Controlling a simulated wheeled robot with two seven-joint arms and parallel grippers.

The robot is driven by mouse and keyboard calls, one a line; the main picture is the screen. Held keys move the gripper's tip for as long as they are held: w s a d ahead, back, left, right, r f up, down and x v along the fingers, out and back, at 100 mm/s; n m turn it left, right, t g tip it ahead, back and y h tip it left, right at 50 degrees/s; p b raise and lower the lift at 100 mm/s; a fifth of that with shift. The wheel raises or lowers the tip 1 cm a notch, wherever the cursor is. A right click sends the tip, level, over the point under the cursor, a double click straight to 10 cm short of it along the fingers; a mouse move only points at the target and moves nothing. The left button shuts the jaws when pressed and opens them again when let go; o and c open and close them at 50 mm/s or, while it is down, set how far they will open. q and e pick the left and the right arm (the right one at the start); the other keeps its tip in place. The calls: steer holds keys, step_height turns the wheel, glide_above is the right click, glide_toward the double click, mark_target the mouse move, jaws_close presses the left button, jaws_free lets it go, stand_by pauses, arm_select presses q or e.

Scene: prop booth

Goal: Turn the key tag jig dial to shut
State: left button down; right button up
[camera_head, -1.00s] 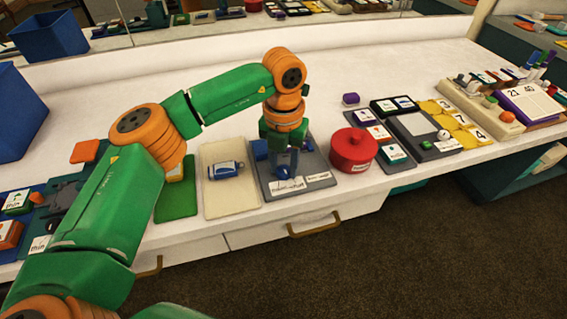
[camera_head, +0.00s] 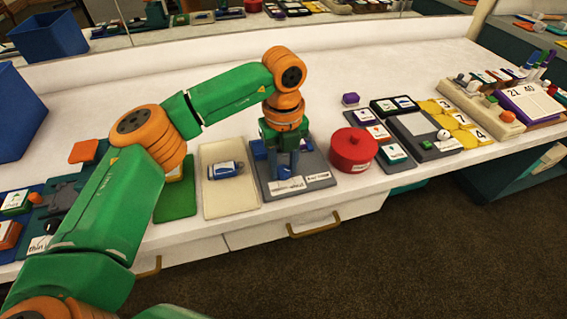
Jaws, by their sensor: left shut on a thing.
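The key tag jig is a dark grey board (camera_head: 316,163) near the front edge of the counter, with a blue block (camera_head: 258,149) at its back left. Two white labels show along its front, a left one (camera_head: 289,186) and a right one (camera_head: 318,177); their text is too small to read surely. My left gripper (camera_head: 284,174) points straight down over the middle of the board, its two fingers side by side and shut on the dial. The fingers hide most of the dial, so I cannot tell its setting. My right gripper is out of view.
A red lidded pot (camera_head: 353,151) stands close to the right of the jig. A cream tray (camera_head: 230,202) with a blue and white bottle (camera_head: 226,170) lies to its left. The counter behind the jig is clear.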

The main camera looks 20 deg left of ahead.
mark_target(283, 169)
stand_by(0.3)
arm_select(q)
steer(key=c, duration=0.5)
jaws_free()
step_height(283, 169, up, 7)
steer(key=shift+r, duration=0.1)
